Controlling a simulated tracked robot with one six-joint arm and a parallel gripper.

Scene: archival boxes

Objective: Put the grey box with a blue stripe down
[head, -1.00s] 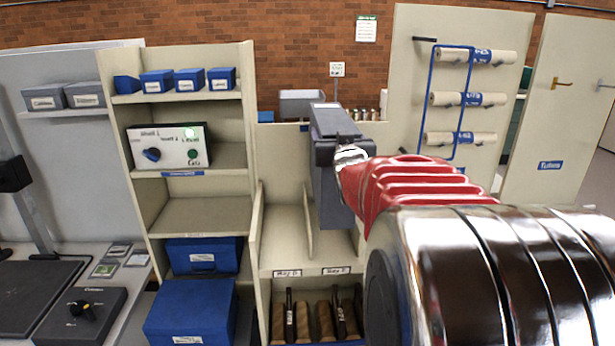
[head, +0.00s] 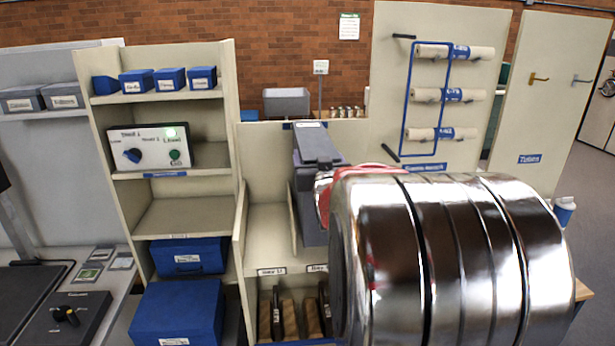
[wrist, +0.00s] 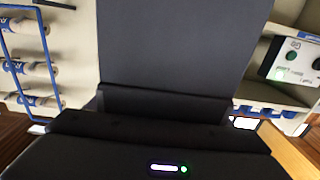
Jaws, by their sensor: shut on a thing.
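The grey box (head: 312,215) is upright in the right-hand bay area of the low cream shelf unit (head: 262,240), beside its thin divider. My gripper (head: 322,168) is shut on the box near its top; the silver and red arm hides much of the grip and the box's right side. In the wrist view the box is a dark plain face (wrist: 180,45) directly ahead of my gripper (wrist: 165,108). A little blue shows by its top in the head view, but no clear stripe. I cannot tell whether its base touches the shelf.
The left bay beside the divider looks empty. Brown upright items (head: 290,318) fill the compartment below. A taller shelf (head: 185,215) with blue boxes and a control panel (head: 150,148) stands left. A roll rack (head: 440,95) stands behind right.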

